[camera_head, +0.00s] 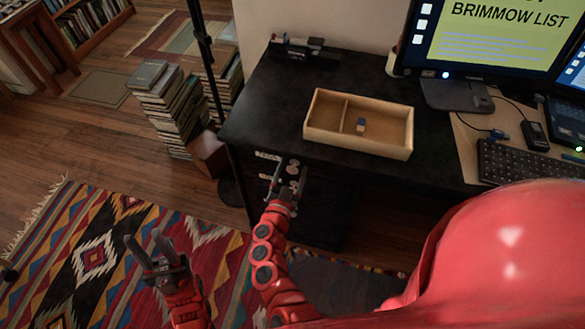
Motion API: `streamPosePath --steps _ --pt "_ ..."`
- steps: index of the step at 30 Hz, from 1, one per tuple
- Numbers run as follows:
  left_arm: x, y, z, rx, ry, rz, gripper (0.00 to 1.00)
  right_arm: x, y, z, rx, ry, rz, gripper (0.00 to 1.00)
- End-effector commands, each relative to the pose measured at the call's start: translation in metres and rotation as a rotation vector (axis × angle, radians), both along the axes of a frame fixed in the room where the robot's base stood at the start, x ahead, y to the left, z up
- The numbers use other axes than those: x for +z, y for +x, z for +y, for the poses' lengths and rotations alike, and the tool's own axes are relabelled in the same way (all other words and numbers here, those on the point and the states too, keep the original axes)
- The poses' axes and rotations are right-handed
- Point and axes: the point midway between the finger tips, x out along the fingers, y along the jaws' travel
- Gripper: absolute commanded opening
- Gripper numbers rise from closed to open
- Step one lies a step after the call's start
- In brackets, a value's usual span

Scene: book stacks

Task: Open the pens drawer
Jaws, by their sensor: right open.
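The dark desk (262,110) has a drawer unit (322,215) under its left end. Two pale labels show on its front, an upper label (267,155) and a lower label (265,177); both are too small to read, so I cannot tell which drawer is for pens. The drawer fronts look flush with the desk. My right gripper (290,168) is open at the top of the drawer front, just right of the labels, and hides part of it. I cannot tell whether it touches a handle. My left gripper (146,244) is open and empty above the patterned rug, away from the desk.
A wooden divided tray (312,134) lies on the desk with a small blue block (361,125) inside. A dark pen organiser (301,52) sits at the back. Monitor (480,40) and keyboard (520,160) are to the right. Book stacks (165,95) and a dark pole (205,50) stand left of the desk.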

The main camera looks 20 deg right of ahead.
Motion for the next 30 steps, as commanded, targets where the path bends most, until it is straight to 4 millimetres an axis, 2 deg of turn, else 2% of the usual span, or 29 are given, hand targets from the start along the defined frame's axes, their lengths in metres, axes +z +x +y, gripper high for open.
streamPosePath --steps 8,11,21,30 --pt "0.0001 0.0 0.0 0.0 0.0 0.0 0.4 -0.0001 0.0019 -0.0015 0.0 -0.001 0.001 0.75" --pt "0.0 0.0 0.0 0.0 0.0 0.0 0.4 -0.0001 0.0018 -0.0014 0.0 -0.001 0.001 0.61" --pt "0.0 0.0 0.0 0.0 0.0 0.0 0.4 0.0001 0.0017 -0.0012 0.0 -0.001 0.0 0.0" --pt "0.0001 0.0 0.0 0.0 0.0 0.0 0.4 0.0001 0.0017 -0.0012 0.0 -0.001 0.0 0.0"
